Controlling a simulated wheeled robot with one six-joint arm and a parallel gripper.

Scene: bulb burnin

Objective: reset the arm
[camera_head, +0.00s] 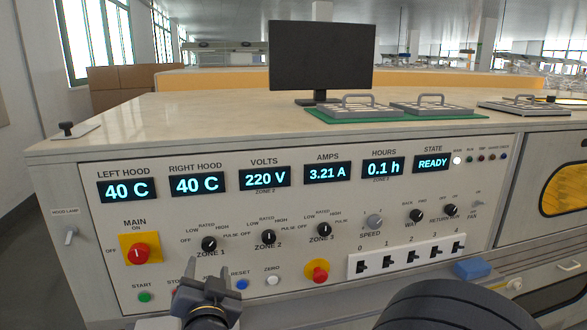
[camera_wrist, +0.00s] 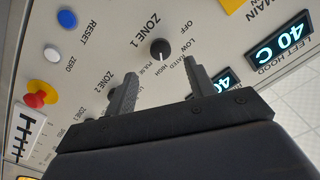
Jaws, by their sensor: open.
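My gripper (camera_head: 203,287) is low in front of the control panel (camera_head: 300,245) in the head view, below the ZONE 1 knob (camera_head: 209,244). In the wrist view my gripper (camera_wrist: 160,85) shows two grey fingers spread apart with nothing between them. The ZONE 1 knob (camera_wrist: 160,50) appears beyond the fingers there, apart from them. The gripper hides part of the lower button row. The displays read 40 C, 40 C, 220 V, 3.21 A, 0.1 h and READY.
The MAIN red switch (camera_head: 139,253), blue RESET button (camera_head: 242,284) and red-yellow button (camera_head: 318,271) lie around the gripper. A row of numbered switches (camera_head: 410,256) is at right. A monitor (camera_head: 320,56) and handled trays (camera_head: 432,107) stand on the benchtop (camera_head: 200,112).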

